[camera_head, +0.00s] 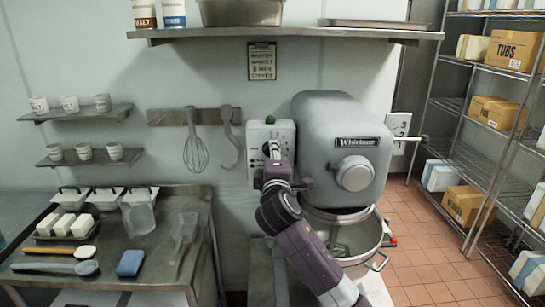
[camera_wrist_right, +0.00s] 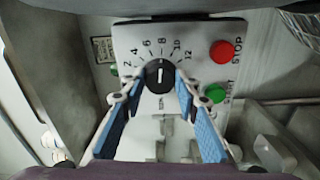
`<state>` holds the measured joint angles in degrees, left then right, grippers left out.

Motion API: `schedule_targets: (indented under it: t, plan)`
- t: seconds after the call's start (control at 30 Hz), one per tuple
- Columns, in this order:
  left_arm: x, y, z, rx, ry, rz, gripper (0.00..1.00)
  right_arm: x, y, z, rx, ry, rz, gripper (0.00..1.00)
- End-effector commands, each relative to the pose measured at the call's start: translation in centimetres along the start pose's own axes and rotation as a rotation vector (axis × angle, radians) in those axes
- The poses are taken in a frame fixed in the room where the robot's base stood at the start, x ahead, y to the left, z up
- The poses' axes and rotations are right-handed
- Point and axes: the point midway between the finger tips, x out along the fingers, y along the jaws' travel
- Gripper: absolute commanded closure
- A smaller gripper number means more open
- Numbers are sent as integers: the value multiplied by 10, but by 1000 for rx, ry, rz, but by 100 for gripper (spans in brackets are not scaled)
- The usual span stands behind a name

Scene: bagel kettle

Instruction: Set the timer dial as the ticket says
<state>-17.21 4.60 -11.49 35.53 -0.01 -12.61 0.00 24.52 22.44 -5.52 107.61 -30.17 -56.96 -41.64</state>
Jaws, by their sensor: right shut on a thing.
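The timer dial (camera_wrist_right: 159,76) is a black knob with a white pointer line, on a pale panel marked 2 to 12. The pointer is upright, close to the 8. My right gripper (camera_wrist_right: 158,90) is shut on the dial, its blue-padded fingers at either side. In the head view my right gripper (camera_head: 272,164) reaches the control box (camera_head: 257,135) left of the grey mixer (camera_head: 340,145) and hides the dial. The ticket (camera_head: 262,61) hangs on the wall under the shelf; a line seems to read 8 MIN, the rest is blurred. My left gripper is out of view.
A red STOP button (camera_wrist_right: 222,52) and a green start button (camera_wrist_right: 214,93) sit right of the dial. A steel bowl (camera_head: 345,240) stands under the mixer head. A whisk (camera_head: 196,150) and hook hang to the left. A metal shelf (camera_head: 285,33) runs above.

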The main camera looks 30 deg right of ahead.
Motion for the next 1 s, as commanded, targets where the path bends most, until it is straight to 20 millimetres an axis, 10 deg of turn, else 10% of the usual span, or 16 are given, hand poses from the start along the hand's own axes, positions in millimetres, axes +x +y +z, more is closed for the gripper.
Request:
schedule_targets:
  t: [0.4,0.43,0.57,1.0]
  plan:
    - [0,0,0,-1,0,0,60,0,-1,0,7,-1,-2,95]
    - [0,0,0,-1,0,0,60,0,-1,0,7,-1,-2,70]
    - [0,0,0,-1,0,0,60,0,-1,0,6,-1,-2,56]
    - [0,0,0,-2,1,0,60,-8,-1,0,6,0,-1,54]
